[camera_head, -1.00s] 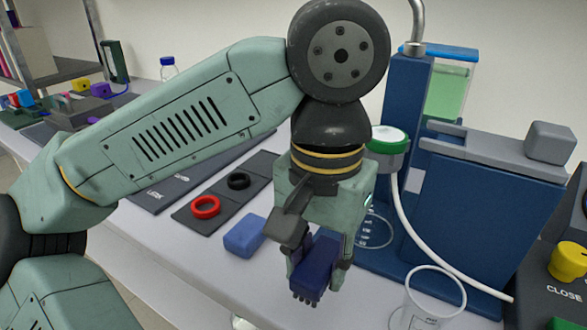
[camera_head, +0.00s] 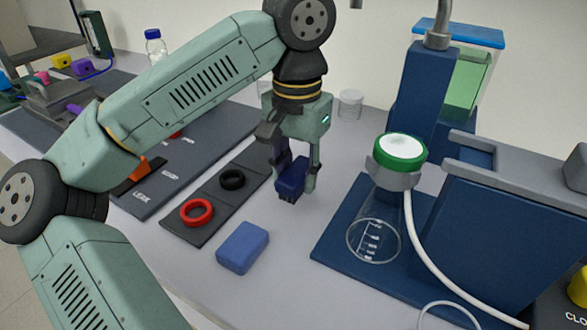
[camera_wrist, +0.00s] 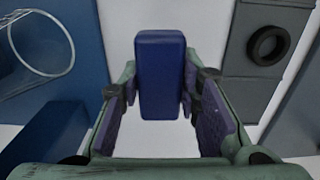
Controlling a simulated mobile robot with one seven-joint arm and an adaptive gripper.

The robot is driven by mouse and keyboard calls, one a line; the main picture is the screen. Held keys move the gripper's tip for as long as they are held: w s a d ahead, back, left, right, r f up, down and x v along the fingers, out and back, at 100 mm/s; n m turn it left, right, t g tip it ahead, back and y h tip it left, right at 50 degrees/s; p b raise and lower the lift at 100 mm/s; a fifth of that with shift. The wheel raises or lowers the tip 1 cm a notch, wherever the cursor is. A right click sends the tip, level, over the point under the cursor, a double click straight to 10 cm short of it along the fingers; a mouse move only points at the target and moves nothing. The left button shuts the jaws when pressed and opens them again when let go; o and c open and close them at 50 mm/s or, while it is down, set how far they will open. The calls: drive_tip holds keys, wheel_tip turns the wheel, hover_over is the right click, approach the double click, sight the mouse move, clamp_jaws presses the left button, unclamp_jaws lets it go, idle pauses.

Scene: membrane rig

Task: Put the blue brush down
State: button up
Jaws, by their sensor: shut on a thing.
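The dark blue brush (camera_head: 292,178) is held in my gripper (camera_head: 296,172), with its short bristles pointing down. The brush also fills the middle of the wrist view (camera_wrist: 161,75), between the two fingers (camera_wrist: 161,112). My gripper is shut on it. In the head view the brush is over or near the bare light table between the dark ring mat and the blue rig base; I cannot tell whether its bristles touch the table.
A blue block (camera_head: 243,247) lies on the table in front. A dark mat (camera_head: 214,208) with a red ring (camera_head: 196,212) and a black ring (camera_head: 232,180) lies left of the gripper.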

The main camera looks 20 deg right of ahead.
sight(294, 178)
drive_tip(key=shift+w+d, duration=0.15)
drive_tip(key=shift+w, duration=1)
drive_tip(key=f+p, duration=0.1)
drive_tip(key=w+f+p, duration=0.1)
drive_tip(key=f, duration=0.1)
drive_tip(key=shift+f, duration=0.4)
drive_tip(key=shift+f+b, duration=0.2)
drive_tip(key=shift+b, duration=0.15)
drive_tip(key=o, duration=1)
drive_tip(key=shift+r, duration=0.15)
wheel_tip(294, 178, up, 12)
drive_tip(key=shift+r, duration=0.1)
